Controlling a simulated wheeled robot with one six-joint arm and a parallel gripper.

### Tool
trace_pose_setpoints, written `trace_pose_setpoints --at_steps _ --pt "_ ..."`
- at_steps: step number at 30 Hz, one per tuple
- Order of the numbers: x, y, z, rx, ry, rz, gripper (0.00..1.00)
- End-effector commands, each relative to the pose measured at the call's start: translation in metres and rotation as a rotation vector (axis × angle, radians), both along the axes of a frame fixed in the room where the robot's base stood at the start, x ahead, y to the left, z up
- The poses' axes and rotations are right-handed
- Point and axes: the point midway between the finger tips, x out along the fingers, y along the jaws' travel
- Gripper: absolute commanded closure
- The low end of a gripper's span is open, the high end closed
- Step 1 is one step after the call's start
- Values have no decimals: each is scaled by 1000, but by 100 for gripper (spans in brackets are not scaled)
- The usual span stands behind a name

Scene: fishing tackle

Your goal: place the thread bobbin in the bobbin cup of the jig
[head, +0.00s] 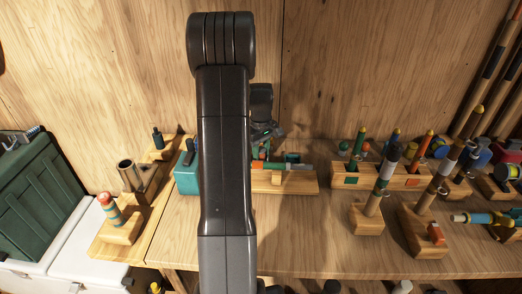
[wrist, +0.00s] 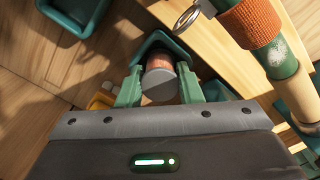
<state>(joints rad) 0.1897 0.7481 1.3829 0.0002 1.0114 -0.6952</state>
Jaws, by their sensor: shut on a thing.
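The thread bobbin (wrist: 160,64) has copper-brown thread and a pale grey end facing the wrist camera. My gripper (wrist: 160,85) is shut on it, with one green finger on each side. A teal, angular cup (wrist: 158,39) shows just beyond the bobbin in the wrist view. I cannot tell whether the bobbin is inside this cup or above it. A green rod with an orange wrap (wrist: 250,25) and a metal ring lies beside it on the right. In the head view, my arm hides the bobbin; the wooden jig (head: 285,183) shows to its right.
Another teal tray (wrist: 72,14) and a small yellow container (wrist: 100,101) are left of the gripper. A teal box (head: 187,180) is left of my arm.

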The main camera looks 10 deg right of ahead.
Motion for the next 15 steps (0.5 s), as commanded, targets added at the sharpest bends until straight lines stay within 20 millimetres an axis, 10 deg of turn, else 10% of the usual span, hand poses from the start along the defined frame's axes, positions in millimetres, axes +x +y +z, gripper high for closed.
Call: trace_pose_setpoints --at_steps 8,9,15 --pt "0 0 -3 0 -1 0 90" --pt "0 0 -2 0 -1 0 64" --pt "0 0 -2 0 -1 0 46"
